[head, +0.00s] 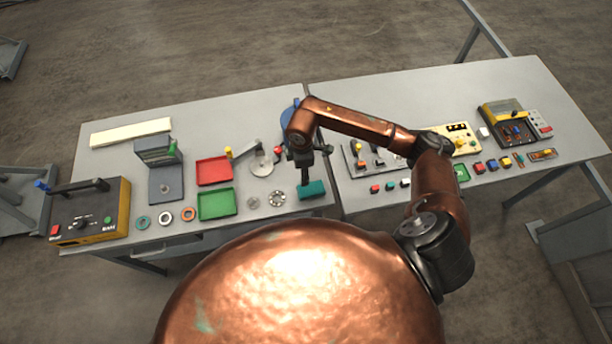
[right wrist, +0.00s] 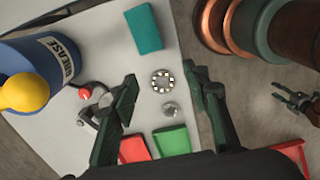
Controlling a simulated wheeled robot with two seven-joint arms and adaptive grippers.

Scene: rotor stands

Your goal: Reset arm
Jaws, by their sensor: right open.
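My right arm reaches over the table. Its right gripper (head: 302,180) points down beside the teal block (head: 312,190). In the right wrist view this gripper (right wrist: 163,88) has its fingers wide apart and nothing between them. A bearing ring (right wrist: 162,81) and a small metal part (right wrist: 169,109) lie on the table below. The teal block (right wrist: 144,29) is apart from the fingers. What seems to be my left gripper (right wrist: 293,100) shows small at the right wrist view's right edge, over the floor; the head view does not show it.
A blue grease can (right wrist: 28,72) stands close to the right gripper. Red (head: 213,170) and green (head: 217,203) trays lie left of it. A yellow-sided box (head: 92,212) is at far left. Panels and small blocks fill the right table (head: 400,95); its back strip is clear.

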